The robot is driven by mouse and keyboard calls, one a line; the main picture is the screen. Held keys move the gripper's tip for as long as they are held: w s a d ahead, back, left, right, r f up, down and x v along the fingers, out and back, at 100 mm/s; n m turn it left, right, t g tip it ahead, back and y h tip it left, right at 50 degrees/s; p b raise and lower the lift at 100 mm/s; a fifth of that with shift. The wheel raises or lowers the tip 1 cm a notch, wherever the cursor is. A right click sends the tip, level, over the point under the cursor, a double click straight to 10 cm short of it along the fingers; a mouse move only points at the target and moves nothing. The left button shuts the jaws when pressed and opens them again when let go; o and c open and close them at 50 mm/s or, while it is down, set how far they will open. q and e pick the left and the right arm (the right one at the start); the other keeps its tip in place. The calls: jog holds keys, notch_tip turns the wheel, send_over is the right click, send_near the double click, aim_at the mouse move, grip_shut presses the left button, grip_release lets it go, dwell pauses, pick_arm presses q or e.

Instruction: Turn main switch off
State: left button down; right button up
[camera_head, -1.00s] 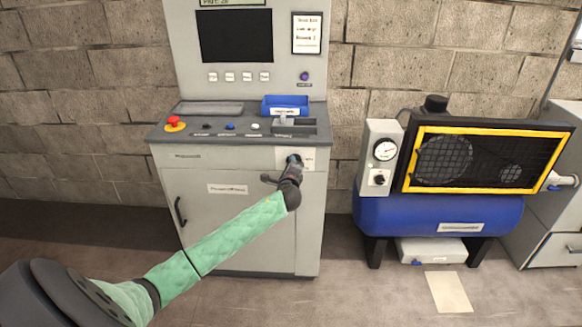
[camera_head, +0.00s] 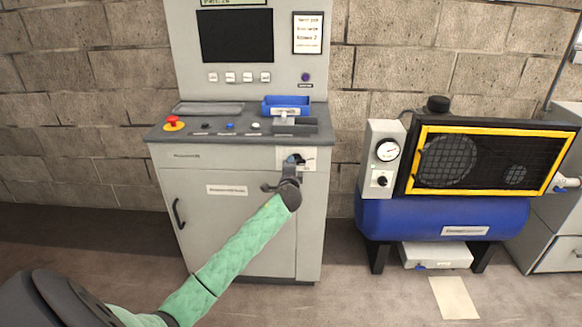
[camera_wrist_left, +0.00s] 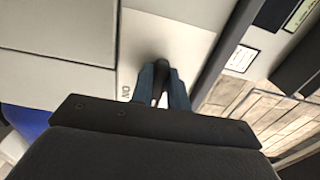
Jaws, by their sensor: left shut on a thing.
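The main switch shows as a dark handle on a white plate (camera_head: 309,166) at the top right of the grey cabinet's front. My left gripper (camera_head: 297,160) is at this plate, its blue fingers closed on the handle. In the left wrist view the dark switch handle (camera_wrist_left: 161,74) sits between the two blue fingers, in front of the pale plate (camera_wrist_left: 190,42). The fingers and wrist cover much of the switch, so its exact angle is unclear. My right gripper is in neither view.
The cabinet's console top carries a red emergency button (camera_head: 174,123), small buttons and a blue tray (camera_head: 286,105). A blue compressor (camera_head: 440,217) with a yellow-framed guard stands at the right. The floor in front of the cabinet is mostly clear.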

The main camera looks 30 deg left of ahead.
pick_arm(q)
jog(key=c, duration=1.4)
grip_release()
jog(key=shift+a, duration=0.1)
jog(key=shift+o, duration=0.2)
jog(key=shift+s, duration=0.1)
